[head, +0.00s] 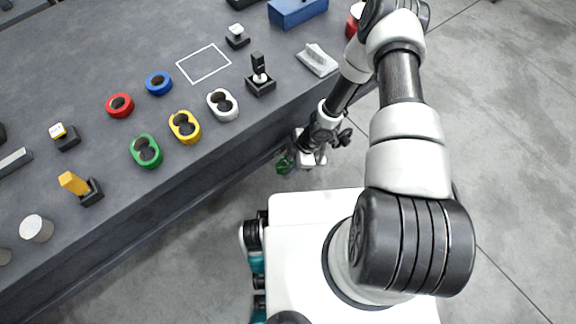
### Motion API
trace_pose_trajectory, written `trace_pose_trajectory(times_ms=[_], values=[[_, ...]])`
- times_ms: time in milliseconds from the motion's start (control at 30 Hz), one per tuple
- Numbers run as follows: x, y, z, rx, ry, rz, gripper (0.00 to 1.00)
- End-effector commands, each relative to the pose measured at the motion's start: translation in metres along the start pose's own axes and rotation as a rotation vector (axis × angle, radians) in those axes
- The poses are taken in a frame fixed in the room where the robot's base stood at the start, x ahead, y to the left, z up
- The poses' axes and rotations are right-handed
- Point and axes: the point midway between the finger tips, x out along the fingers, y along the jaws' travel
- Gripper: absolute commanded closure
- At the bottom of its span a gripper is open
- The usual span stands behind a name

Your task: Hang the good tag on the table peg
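My gripper (308,157) hangs beyond the front edge of the table, over the floor, pointing down. A small green piece (285,163) shows at its left side; I cannot tell whether it is held or part of the hand. The fingers are too small to read as open or shut. I cannot make out a tag for certain, nor which is the good one. A dark upright post in a black base (260,82) stands near the table's front edge. An orange upright piece in a black base (78,187) stands at the left. I cannot tell which is the peg.
The dark table (115,62) holds green (146,151), yellow (185,127) and white (222,105) two-hole pieces, and red (120,105) and blue (158,83) rings. A grey block (317,60) and blue box (297,11) lie farther right. The white-outlined square (204,63) is empty.

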Motion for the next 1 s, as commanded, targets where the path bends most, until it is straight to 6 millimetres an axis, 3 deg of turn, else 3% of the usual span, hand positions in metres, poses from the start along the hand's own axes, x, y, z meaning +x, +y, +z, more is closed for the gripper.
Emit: trace_pose_trajectory(times_ms=[200, 367, 800, 1000], values=[[-0.002, 0.0, 0.0, 0.0, -0.001, 0.0, 0.65], [-0.021, 0.001, -0.001, -0.003, -0.002, 0.001, 0.65], [-0.127, 0.001, -0.002, -0.003, -0.002, 0.002, 0.65], [-0.16, 0.001, -0.001, -0.002, -0.001, 0.001, 0.65]])
